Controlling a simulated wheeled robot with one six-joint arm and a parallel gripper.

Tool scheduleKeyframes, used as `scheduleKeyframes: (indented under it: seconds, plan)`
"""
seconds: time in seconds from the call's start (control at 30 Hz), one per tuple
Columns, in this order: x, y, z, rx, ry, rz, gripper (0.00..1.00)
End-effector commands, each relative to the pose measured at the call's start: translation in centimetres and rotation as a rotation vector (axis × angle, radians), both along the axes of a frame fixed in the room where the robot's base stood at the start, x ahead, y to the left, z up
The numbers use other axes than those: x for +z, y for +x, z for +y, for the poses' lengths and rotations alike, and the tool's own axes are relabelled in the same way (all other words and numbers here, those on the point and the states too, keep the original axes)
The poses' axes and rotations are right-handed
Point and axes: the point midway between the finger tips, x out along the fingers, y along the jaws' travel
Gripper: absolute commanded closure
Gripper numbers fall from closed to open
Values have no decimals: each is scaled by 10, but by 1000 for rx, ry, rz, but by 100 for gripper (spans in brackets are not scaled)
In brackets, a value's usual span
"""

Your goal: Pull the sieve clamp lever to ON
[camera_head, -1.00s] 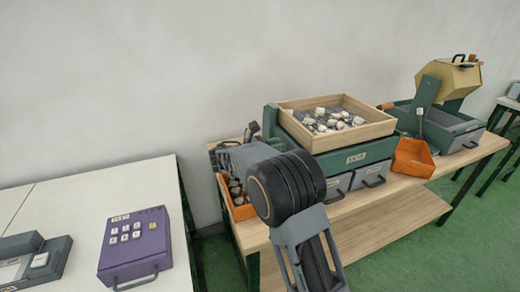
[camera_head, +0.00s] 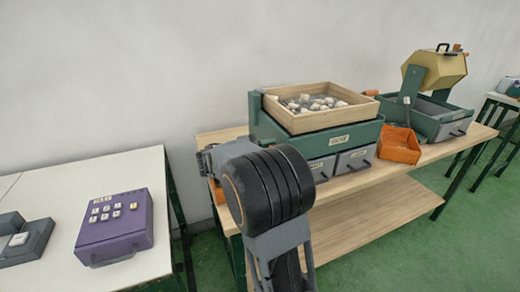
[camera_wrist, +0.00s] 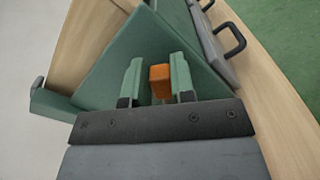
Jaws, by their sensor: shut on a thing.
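The sieve stands on the wooden bench in the head view. It has a wooden frame (camera_head: 310,122) with pale stones inside, over a green body (camera_head: 268,130) with a label and grey drawers. In the wrist view my gripper (camera_wrist: 156,72) is shut on a small orange block (camera_wrist: 160,80), which looks like the clamp lever's grip. A green panel (camera_wrist: 140,42) lies behind the fingers. In the head view my arm hides the fingers and the lever. I cannot read an ON mark.
An orange bin (camera_head: 399,146) and a yellow drum (camera_head: 434,70) on a green stand are to the right on the bench. Part of another orange bin (camera_head: 217,190) shows beside my arm. A purple keypad box (camera_head: 113,228) sits on the white table at left.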

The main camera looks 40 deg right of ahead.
Motion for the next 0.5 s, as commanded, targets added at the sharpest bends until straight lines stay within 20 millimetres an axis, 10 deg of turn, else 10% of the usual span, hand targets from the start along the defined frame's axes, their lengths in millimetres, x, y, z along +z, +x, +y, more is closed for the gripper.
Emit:
scheduleKeyframes:
  seconds: [0.47,0.5]
  plan:
    - [-3,-4,-2,-10,-1,-13,100]
    - [-3,-4,-2,-10,-1,-12,76]
